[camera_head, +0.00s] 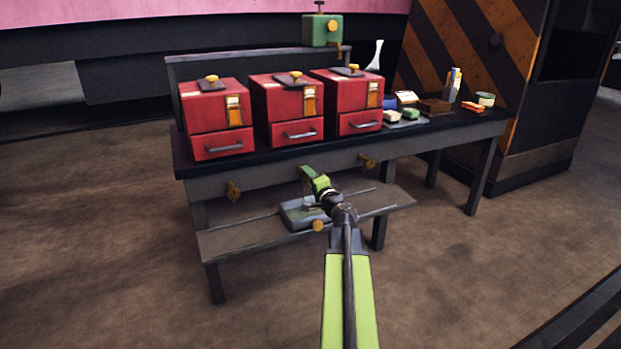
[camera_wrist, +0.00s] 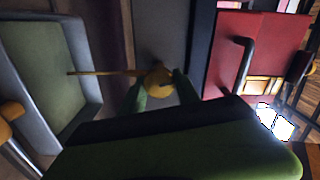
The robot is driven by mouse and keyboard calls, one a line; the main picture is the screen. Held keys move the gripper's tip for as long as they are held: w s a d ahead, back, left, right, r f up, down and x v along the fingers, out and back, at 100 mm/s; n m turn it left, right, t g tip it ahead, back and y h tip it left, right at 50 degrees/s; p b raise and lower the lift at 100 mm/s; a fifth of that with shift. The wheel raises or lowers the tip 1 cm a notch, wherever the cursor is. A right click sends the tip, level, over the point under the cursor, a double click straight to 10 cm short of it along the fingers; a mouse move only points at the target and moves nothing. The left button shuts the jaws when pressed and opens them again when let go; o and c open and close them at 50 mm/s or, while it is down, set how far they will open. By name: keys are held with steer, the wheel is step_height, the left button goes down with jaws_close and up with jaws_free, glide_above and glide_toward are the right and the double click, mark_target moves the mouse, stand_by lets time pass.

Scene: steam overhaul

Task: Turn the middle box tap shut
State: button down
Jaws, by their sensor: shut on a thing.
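Three red boxes stand side by side on the bench, and the middle box (camera_head: 287,106) has a grey drawer handle and an amber window. In the head view my gripper (camera_head: 308,175) is at the bench's front edge below it and hides the middle tap. In the wrist view the brass middle tap (camera_wrist: 157,79) sits between my green fingertips (camera_wrist: 160,90), which are shut on its round body. A thin brass lever (camera_wrist: 100,72) runs from it to the left, away from the red box (camera_wrist: 262,50).
The left tap (camera_head: 233,191) and right tap (camera_head: 367,162) are on the bench front, clear of my gripper. A grey tray (camera_head: 296,215) with a brass knob (camera_head: 318,225) is on the low shelf (camera_head: 240,240) under my wrist. Small items crowd the bench's right end.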

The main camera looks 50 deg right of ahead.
steer(key=shift+s+d+m, duration=0.15)
steer(key=shift+d+m, duration=0.05)
steer(key=shift+m, duration=1)
steer(key=c, duration=1)
jaws_free()
steer(key=shift+o, duration=0.4)
steer(key=shift+a, duration=0.1)
steer(key=shift+a+f, duration=0.1)
